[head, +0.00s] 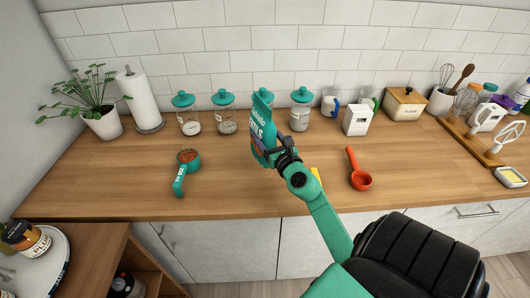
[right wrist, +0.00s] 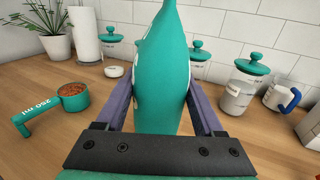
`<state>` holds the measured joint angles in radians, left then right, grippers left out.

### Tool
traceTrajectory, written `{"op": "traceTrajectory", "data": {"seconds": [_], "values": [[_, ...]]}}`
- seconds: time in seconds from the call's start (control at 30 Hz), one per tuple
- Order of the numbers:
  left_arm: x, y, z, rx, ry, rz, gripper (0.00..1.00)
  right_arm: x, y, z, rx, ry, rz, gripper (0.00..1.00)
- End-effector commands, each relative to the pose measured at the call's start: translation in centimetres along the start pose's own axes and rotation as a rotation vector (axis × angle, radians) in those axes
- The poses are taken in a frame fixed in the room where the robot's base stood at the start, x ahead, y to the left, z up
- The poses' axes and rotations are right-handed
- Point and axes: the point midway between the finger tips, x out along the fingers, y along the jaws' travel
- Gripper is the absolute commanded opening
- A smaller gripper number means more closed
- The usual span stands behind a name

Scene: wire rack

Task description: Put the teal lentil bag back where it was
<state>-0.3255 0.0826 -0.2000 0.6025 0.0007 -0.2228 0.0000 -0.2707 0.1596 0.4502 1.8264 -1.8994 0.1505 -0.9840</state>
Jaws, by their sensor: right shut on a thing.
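The teal lentil bag (head: 261,130) is in my right gripper (head: 272,150), over the middle of the wooden counter. The bag stands roughly upright, tilted slightly in the head view. In the right wrist view the bag (right wrist: 162,70) fills the space between the two purple fingers of my right gripper (right wrist: 162,100), which press on its sides. Its lower end is partly hidden by the gripper, and I cannot tell if it touches the counter. A teal measuring cup (head: 188,162) with orange-brown contents sits to the left; it also shows in the right wrist view (right wrist: 72,97). My left gripper is out of view.
Teal-lidded glass jars (head: 224,115) line the wall behind the bag, one partly hidden by it. A red scoop (head: 360,178) lies to the right. A white carton (head: 357,120) and a wooden box (head: 405,105) stand back right. The counter (head: 120,180) is clear at front left.

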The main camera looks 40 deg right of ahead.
Motion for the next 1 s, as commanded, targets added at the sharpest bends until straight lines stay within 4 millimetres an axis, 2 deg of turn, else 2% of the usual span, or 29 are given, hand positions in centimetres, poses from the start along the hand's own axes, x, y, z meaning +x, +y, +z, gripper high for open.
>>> {"op": "traceTrajectory", "data": {"seconds": [0.03, 0.13, 0.27, 0.37, 0.6, 0.73, 0.77, 0.8, 0.83, 1.0], "values": [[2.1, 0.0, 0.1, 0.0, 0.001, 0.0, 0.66, 0.1, 0.0, -2.2, -0.004, -0.002, 0.002, 0.0], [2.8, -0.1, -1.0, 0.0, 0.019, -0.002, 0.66, 0.1, 0.1, -3.2, -0.001, -0.004, 0.001, 0.0], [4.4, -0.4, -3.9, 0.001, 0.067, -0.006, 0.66, 0.1, 0.1, -5.3, -0.003, -0.003, 0.001, 0.0], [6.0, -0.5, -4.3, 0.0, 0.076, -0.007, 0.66, 0.1, 0.1, -7.3, -0.003, -0.002, 0.002, 0.0], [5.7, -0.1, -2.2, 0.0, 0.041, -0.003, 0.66, 0.1, 0.1, -6.9, 0.002, -0.005, 0.0, 0.0], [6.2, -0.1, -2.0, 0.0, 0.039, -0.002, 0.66, 0.1, 0.1, -7.4, 0.002, -0.004, 0.0, 0.0], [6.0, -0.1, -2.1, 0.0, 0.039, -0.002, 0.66, 0.1, 0.1, -7.4, 0.002, -0.002, 0.001, 0.81], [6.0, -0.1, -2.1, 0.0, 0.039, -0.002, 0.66, 0.1, 0.1, -7.3, 0.002, -0.002, 0.001, 0.96], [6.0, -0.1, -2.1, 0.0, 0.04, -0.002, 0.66, 0.1, 0.1, -7.3, 0.002, -0.002, 0.001, 1.0], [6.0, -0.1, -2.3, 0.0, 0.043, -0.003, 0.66, 0.1, 0.1, -7.3, 0.002, -0.002, 0.001, 1.0]]}}
